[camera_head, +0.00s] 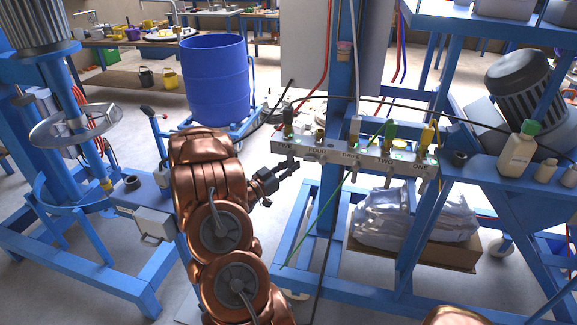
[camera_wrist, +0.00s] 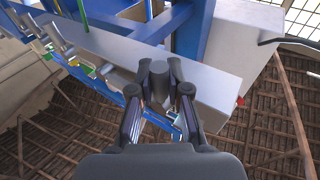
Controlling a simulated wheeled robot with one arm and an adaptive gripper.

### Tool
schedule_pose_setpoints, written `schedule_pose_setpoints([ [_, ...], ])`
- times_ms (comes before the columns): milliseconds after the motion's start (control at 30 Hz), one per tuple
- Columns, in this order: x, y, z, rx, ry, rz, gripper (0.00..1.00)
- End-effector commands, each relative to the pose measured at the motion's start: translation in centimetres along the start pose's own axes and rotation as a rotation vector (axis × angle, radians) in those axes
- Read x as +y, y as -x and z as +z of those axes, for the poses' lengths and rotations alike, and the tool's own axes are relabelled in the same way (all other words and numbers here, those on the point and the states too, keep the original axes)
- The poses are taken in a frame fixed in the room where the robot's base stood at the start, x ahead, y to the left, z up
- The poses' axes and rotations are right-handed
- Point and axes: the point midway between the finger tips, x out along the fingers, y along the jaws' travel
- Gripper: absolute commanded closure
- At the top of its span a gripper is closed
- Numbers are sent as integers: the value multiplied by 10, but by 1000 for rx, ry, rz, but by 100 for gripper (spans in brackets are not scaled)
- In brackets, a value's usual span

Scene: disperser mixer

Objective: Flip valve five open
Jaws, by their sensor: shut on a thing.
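The valve manifold is a pale bar (camera_head: 347,153) with labels from FIVE at its left end to ONE at its right. Valve five (camera_head: 288,130) stands on the bar above the FIVE label, with a dark upright top. My gripper (camera_head: 292,164) is at the bar's left end, just below and in front of that label. In the wrist view my gripper (camera_wrist: 160,92) is shut on a dark grey cylindrical part (camera_wrist: 158,75) at this end of the bar (camera_wrist: 115,50). I cannot tell for certain whether this is valve five's handle. The fingers hide its lower part.
Other valves, including a green-handled one (camera_head: 389,130) and a yellow-handled one (camera_head: 427,135), line the bar. A blue drum (camera_head: 213,80) stands behind. A blue frame (camera_head: 327,245) and wrapped bundle (camera_head: 415,217) sit below. A thin green line (camera_head: 315,222) crosses near my gripper.

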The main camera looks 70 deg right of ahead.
Motion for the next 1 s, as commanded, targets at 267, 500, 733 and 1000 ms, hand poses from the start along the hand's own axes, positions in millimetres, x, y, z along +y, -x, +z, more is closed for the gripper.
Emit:
schedule_pose_setpoints([
  [267, 1, 0, 1, 11, 20, -1, 100],
  [500, 1, 0, 1, 11, 19, -1, 68],
  [733, 1, 0, 1, 11, 18, -2, 58],
  [1000, 1, 3, 0, 11, 17, -2, 58],
])
